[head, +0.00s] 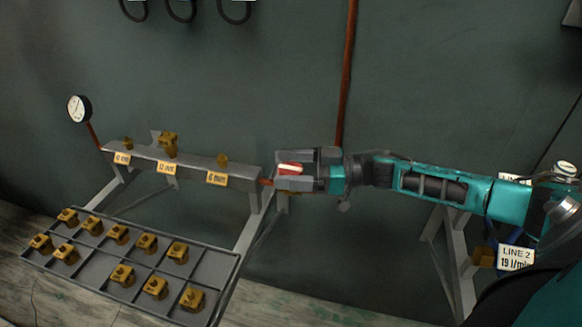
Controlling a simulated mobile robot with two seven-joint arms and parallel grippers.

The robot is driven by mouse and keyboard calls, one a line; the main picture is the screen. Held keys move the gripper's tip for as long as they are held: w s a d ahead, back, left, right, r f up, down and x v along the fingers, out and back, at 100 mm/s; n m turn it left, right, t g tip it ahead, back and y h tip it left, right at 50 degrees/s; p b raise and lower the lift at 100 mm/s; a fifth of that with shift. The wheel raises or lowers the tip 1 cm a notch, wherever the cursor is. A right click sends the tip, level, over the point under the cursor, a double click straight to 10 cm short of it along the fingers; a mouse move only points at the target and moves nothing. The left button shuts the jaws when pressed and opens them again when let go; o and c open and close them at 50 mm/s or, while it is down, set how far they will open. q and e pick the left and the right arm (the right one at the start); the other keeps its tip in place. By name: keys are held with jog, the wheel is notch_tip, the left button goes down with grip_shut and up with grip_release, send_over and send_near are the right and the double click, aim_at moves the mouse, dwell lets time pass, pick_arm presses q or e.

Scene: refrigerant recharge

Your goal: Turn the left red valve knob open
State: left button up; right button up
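The red valve knob (290,169), with a pale stripe across it, sits on the copper pipe at the right end of the left grey manifold bar (196,173). My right gripper (291,169) reaches in from the right with one finger above the knob and one below. The knob fills the space between the fingers, and I see no clear gap. The valve body behind the gripper is mostly hidden. My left gripper is not in view.
A pressure gauge (79,108) stands at the bar's left end. A copper pipe (347,75) rises up the wall. A "LINE 2" label (516,257) hangs at right.

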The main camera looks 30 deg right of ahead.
jog(key=v, duration=1.3)
jog(key=shift+a, duration=0.1)
dwell(0.3)
